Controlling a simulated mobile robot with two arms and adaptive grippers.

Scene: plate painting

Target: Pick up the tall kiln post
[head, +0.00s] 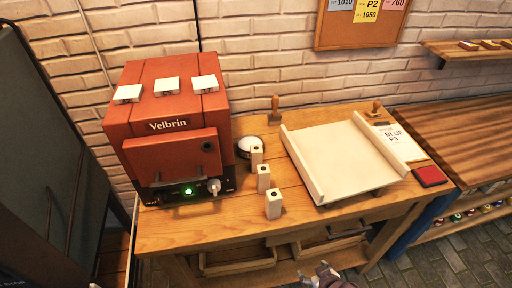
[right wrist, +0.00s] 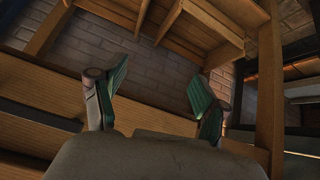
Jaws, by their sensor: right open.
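Three pale square kiln posts with dark holes in their tops stand upright in a row on the wooden table: a far one (head: 256,157), a middle one (head: 263,180) and a near one (head: 273,206). The near post looks largest, but it is also closest; I cannot tell for sure which is the tall one. My right gripper (head: 326,272) is at the bottom edge of the head view, below and in front of the table, apart from the posts. In the right wrist view its green-padded fingers (right wrist: 160,92) are spread with nothing between them. My left gripper is out of view.
A red kiln (head: 168,128) with a lit green light stands left of the posts. A cream tray-like board (head: 340,160) lies right of them, with a card (head: 398,142) and a red pad (head: 430,176) beyond. Open drawers (head: 238,260) sit under the tabletop (head: 200,228).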

